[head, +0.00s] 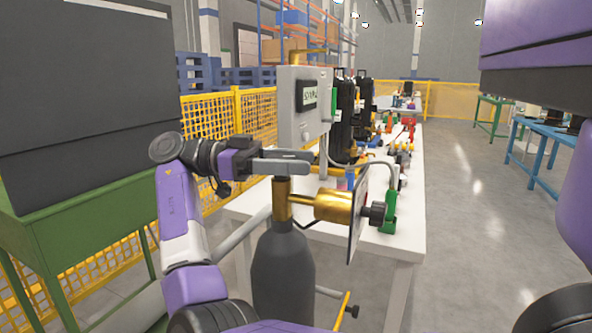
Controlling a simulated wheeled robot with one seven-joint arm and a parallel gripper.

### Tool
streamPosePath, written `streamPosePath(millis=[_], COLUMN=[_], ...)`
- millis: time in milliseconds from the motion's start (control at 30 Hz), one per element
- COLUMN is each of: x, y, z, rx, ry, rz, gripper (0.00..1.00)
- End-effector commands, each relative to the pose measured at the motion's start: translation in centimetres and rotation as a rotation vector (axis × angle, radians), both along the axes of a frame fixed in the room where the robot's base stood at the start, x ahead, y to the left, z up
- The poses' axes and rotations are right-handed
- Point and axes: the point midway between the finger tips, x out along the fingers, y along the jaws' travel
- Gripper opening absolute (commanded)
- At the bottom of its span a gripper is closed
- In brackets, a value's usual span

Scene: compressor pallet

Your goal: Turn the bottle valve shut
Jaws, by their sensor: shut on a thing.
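A dark grey gas bottle (283,275) stands upright in the lower middle of the head view. A brass bottle valve (281,198) rises from its neck. My gripper (284,166) reaches in from the left, with its grey fingers level over the top of the valve. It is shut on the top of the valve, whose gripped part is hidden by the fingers.
A white table (402,247) with a grey control box (303,105), hoses and several fittings stands behind the bottle. A green cart with a dark box (88,80) is at left, with a yellow mesh fence (257,112) behind. The floor at right is open.

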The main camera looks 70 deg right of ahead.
Motion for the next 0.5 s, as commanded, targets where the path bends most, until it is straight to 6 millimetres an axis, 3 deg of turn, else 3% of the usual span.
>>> streamPosePath(millis=[367, 400, 500], x=[-0.07, -0.07, -0.05], y=[0.03, 0.03, 0.02], z=[0.01, 0.01, 0.01], rx=[-0.002, -0.002, -0.002], ry=[-0.002, -0.002, -0.001], rz=[-0.004, -0.004, -0.004], gripper=[0.09, 0.55, 0.71])
